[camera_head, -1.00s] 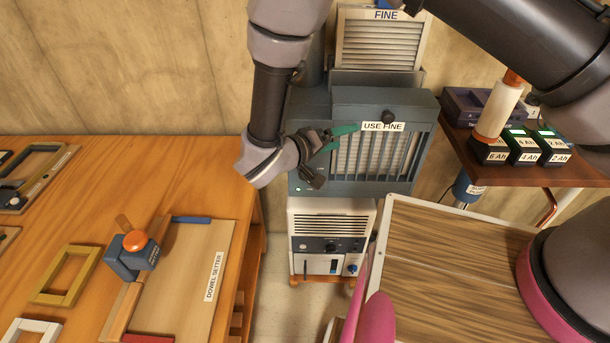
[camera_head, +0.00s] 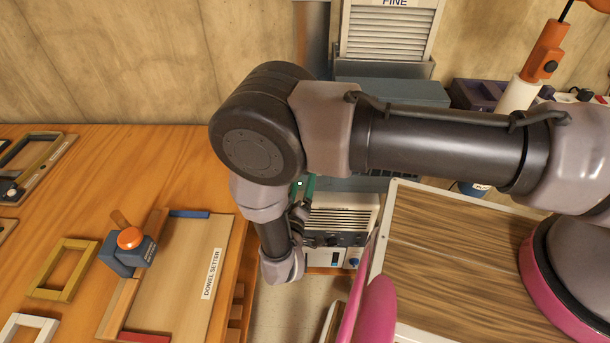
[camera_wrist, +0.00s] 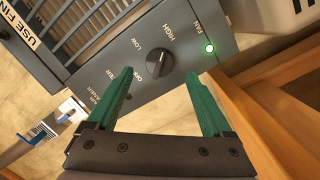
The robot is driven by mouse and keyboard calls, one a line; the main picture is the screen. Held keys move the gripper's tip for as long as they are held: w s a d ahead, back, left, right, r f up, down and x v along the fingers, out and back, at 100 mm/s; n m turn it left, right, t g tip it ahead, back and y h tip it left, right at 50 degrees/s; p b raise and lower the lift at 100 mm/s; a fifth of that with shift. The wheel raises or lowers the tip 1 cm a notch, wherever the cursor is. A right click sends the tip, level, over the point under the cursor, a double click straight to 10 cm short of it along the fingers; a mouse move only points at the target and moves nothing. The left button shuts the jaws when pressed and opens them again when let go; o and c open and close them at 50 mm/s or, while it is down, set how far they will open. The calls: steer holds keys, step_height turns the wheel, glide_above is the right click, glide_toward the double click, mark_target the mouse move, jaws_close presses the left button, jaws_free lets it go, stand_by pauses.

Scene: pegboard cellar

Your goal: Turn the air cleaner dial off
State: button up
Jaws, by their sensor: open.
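The air cleaner (camera_head: 400,93) is a grey-blue box; in the head view my arm hides most of its front. In the wrist view its panel (camera_wrist: 190,62) fills the upper middle, with a lit green light (camera_wrist: 209,48) near the FAN label. The black dial (camera_wrist: 158,62) sits among the labels OFF, LOW and HIGH; its knob slants up to the right, and I cannot tell which end is the pointer. My gripper (camera_wrist: 159,74) is open, its green fingers either side of the dial in the picture, apparently short of it.
A wooden bench (camera_head: 180,150) stands at the left; its edge (camera_wrist: 265,120) is close on the right in the wrist view. A white-fronted machine (camera_head: 343,218) sits below the air cleaner. A wood-topped table (camera_head: 450,250) stands at the right.

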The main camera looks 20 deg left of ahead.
steer(key=shift+w+a, duration=0.15)
steer(key=shift+w, duration=0.8)
steer(key=shift+w+a, duration=0.15)
steer(key=shift+w, duration=0.75)
jaws_close()
